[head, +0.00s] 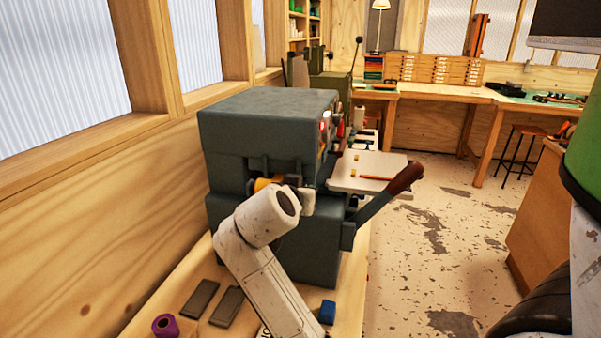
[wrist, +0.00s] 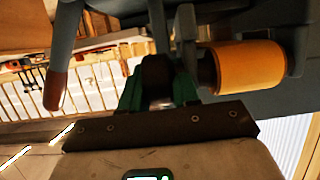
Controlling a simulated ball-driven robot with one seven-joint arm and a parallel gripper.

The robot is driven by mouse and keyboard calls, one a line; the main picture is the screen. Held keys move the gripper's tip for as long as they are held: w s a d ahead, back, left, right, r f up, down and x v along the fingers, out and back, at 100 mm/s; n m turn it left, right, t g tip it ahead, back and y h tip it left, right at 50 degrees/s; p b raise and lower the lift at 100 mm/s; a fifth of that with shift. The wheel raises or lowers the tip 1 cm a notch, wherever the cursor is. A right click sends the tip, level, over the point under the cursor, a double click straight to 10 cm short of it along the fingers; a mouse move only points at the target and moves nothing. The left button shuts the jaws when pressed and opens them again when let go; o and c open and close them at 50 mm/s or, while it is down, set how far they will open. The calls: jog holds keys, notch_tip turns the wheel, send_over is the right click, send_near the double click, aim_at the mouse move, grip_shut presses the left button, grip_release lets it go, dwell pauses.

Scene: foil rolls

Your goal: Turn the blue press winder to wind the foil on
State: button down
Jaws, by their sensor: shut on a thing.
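The blue-grey press (head: 268,120) stands on the bench along the left wall. An orange-gold foil roll (head: 263,184) sits in its side and shows large at the right in the wrist view (wrist: 248,68). My gripper (wrist: 158,88) has green fingers, shut on a dark winder knob (wrist: 157,68) beside the roll's left end. The fingers hide part of the knob. In the head view my arm's wrist covers most of the gripper and the winder. Whether foil is on the winder cannot be seen.
The press lever (head: 375,205), with its brown grip, sticks out to the right. A pale press table (head: 370,165) is at its front. A purple roll (head: 165,325), dark slabs (head: 200,298) and a blue block (head: 328,312) lie near my arm. The floor to the right is open.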

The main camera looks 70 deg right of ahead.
jog(key=y+p, duration=0.1)
jog(key=p, duration=0.2)
jog(key=y+p, duration=0.2)
jog(key=p, duration=0.1)
jog(key=shift+d+r+y, duration=0.1)
jog(key=shift+r+y, duration=0.2)
jog(key=shift+r, duration=0.05)
jog(key=y+p, duration=0.1)
jog(key=p, duration=0.1)
jog(key=shift+f+p, duration=0.3)
jog(key=shift+p, duration=0.05)
jog(key=shift+f+y, duration=0.1)
jog(key=shift+y, duration=0.2)
jog(key=c, duration=0.9)
grip_release()
jog(key=shift+g, duration=0.3)
jog(key=shift+v, duration=5.4)
